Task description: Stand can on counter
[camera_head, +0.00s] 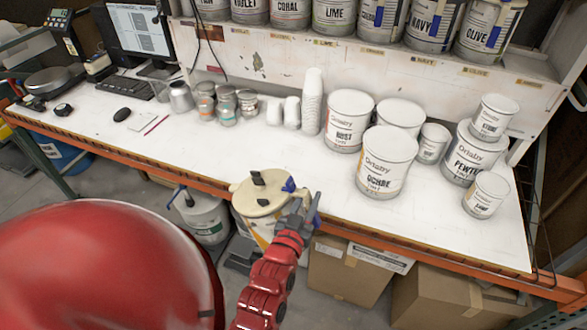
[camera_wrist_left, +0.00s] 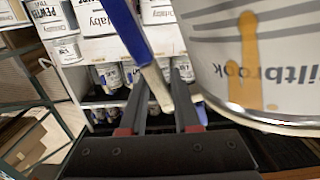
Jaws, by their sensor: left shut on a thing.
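A large can with a cream lid (camera_head: 262,203) is in front of the counter (camera_head: 232,158), covering part of its orange front edge. It looks roughly upright, and dark pieces sit on its lid. In the left wrist view its white side (camera_wrist_left: 275,70) shows the letters "iltbrook" and a yellow drip. My left gripper (camera_head: 307,207) is at the can's right side. The left wrist view shows a blue and white bar, apparently the can's handle (camera_wrist_left: 130,35), running between its fingers (camera_wrist_left: 165,78); the gripper is shut on it. The can's underside is hidden. My right gripper is not visible.
White cans, including Ochre (camera_head: 386,165) and Rust (camera_head: 348,125), crowd the counter's right part. Small jars (camera_head: 225,105) and a cup stack (camera_head: 312,105) stand at the back. The front middle is clear. Boxes (camera_head: 345,270) and another container (camera_head: 203,215) are below.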

